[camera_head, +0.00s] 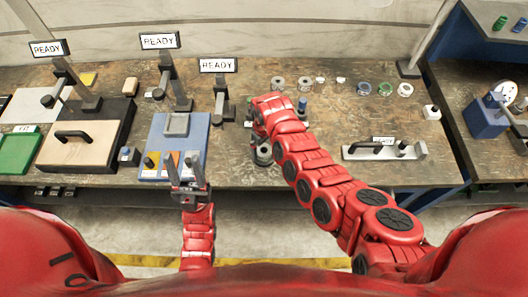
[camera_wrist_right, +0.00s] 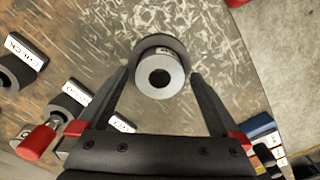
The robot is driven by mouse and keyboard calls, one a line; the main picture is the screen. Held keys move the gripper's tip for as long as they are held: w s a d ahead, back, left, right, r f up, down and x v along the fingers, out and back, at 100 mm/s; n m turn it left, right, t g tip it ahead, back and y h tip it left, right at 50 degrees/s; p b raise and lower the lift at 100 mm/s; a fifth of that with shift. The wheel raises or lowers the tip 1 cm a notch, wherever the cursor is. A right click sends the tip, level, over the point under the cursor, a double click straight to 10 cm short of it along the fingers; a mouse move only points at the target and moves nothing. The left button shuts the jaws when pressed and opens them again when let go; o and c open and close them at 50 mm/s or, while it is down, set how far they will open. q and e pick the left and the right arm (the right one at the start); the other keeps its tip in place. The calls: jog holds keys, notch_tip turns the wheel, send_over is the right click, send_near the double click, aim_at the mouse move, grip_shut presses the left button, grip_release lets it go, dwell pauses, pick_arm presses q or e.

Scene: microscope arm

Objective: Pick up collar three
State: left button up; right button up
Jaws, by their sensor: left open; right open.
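In the right wrist view a pale metal collar (camera_wrist_right: 160,77) with a dark centre hole stands between the fingers of my right gripper (camera_wrist_right: 161,80). The fingers are open on either side of it, with a gap visible at each side. A small label on it is too small to read, so I cannot tell its number. In the head view a metal ring-like piece (camera_head: 264,154) sits near the table's front edge beneath my right gripper, whose fingers are mostly hidden by its arm. My left gripper (camera_head: 187,178) is open and empty in front of the blue board.
The blue board (camera_head: 160,130) with coloured blocks lies left of centre. Several rings and small parts, including a metal ring (camera_head: 278,83), line the back. A metal plate with a black handle (camera_head: 370,147) lies at right. Black labelled pieces (camera_wrist_right: 20,55) lie left in the wrist view.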

grip_shut()
dwell(0.3)
jog(key=shift+w+r, duration=0.15)
dwell(0.3)
